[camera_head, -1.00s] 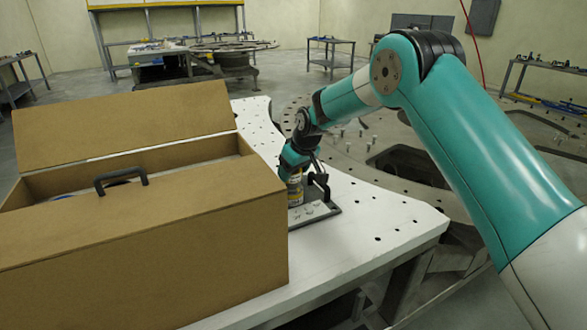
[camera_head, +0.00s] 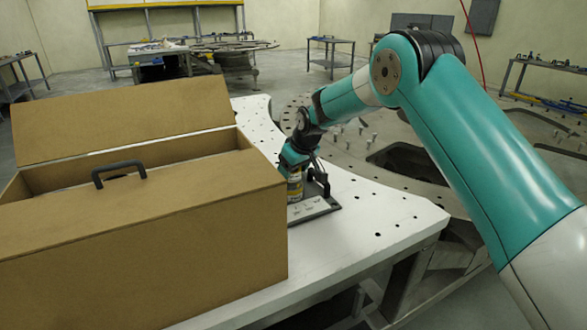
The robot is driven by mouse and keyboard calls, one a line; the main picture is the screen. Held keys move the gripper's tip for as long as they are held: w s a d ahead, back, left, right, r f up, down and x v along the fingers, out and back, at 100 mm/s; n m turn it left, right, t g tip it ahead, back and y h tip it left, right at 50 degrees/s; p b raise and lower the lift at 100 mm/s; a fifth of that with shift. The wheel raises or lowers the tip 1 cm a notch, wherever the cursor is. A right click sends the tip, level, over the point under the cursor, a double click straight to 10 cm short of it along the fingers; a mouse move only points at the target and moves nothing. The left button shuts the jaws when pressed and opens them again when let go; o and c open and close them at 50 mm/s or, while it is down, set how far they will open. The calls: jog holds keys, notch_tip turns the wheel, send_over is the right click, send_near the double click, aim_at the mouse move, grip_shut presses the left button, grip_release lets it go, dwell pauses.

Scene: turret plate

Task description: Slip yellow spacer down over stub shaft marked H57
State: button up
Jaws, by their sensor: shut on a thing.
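My gripper (camera_head: 296,170) points down at the end of my arm, just behind the right edge of the brown box. It is shut on a small yellow piece (camera_head: 294,196), which I take for the yellow spacer. The piece is low over a grey plate (camera_head: 328,208) on the white table, beside a dark upright bracket (camera_head: 318,183). The stub shaft and the H57 mark cannot be made out. The box and my gripper hide part of this spot, so I cannot tell whether the spacer is around a shaft.
The large brown box (camera_head: 150,245) with its raised lid (camera_head: 120,120) and black handle (camera_head: 118,172) stands close on the left. The white table (camera_head: 375,225) is clear to the right, with small holes. A big round plate (camera_head: 425,185) with openings lies behind.

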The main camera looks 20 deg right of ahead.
jog(key=o, duration=1)
jog(key=shift+s+f, duration=0.3)
jog(key=shift+f, duration=0.5)
jog(key=b+v, duration=0.1)
jog(key=v, duration=0.5)
jog(key=b+v, duration=0.2)
jog(key=v, duration=0.4)
jog(key=w+b+v, duration=0.1)
jog(key=v, duration=0.5)
jog(key=shift+r+b, duration=0.3)
jog(key=shift+r, duration=0.25)
